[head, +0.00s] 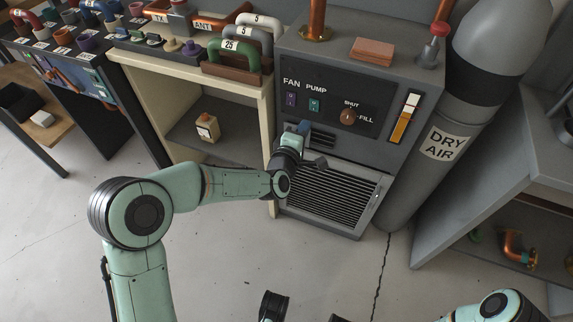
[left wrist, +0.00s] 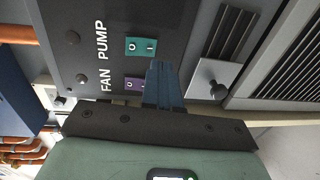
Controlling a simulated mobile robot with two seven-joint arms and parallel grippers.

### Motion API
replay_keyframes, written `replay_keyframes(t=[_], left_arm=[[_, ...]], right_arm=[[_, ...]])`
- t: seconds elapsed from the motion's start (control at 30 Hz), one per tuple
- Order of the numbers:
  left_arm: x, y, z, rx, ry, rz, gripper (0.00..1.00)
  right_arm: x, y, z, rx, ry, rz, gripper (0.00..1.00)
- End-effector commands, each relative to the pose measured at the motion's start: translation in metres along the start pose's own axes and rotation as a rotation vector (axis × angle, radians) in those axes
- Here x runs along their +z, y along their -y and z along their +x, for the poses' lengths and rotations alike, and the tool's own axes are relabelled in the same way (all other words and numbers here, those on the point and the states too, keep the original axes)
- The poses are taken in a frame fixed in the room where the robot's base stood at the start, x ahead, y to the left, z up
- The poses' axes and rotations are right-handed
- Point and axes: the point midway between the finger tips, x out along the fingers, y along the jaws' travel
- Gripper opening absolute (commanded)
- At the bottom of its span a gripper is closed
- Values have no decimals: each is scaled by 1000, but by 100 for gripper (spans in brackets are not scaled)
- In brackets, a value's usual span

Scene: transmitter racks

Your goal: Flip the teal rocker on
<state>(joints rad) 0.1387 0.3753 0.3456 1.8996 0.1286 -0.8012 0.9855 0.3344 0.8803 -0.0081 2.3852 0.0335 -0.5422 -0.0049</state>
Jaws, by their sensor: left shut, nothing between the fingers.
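The teal rocker (head: 314,105) sits under the PUMP label on the dark panel of the grey cabinet. In the left wrist view the teal rocker (left wrist: 140,46) shows an O mark and an I mark; I cannot tell which side is pressed in. My left gripper (head: 304,127) is shut and empty, just below the rocker in the head view. In the left wrist view its blue fingers (left wrist: 157,66) point at the panel beside the I end; contact cannot be told.
A purple rocker (head: 291,99) under FAN is close by on the left. A round copper-coloured knob (head: 347,116) and a level gauge (head: 404,117) are on the right. A louvred grille (head: 330,195) lies below, and a DRY AIR cylinder (head: 440,150) stands right of the cabinet.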

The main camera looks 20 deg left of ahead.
Motion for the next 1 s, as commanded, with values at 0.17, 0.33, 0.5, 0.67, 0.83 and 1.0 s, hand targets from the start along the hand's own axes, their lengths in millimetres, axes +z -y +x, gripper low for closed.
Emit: replay_keyframes(t=[0.17, 0.33, 0.5, 0.67, 0.83, 1.0], left_arm=[[0, 8, -42, -3, 1, 3, 0], [0, 15, -72, -2, 1, 2, 0], [0, 20, -89, -2, 2, 1, 0], [0, 21, -93, 0, 1, 1, 0], [0, 22, -93, 0, 1, 1, 0], [0, 21, -93, -1, 1, 1, 0]], right_arm=[[-12, 9, -9, -16, -36, -10, 68], [-17, 13, -14, -24, -56, -14, 68], [-20, 16, -15, -29, -65, -17, 68], [-20, 17, -16, -30, -68, -18, 68], [-20, 17, -16, -30, -68, -18, 68], [-20, 16, -16, -30, -68, -18, 68]])
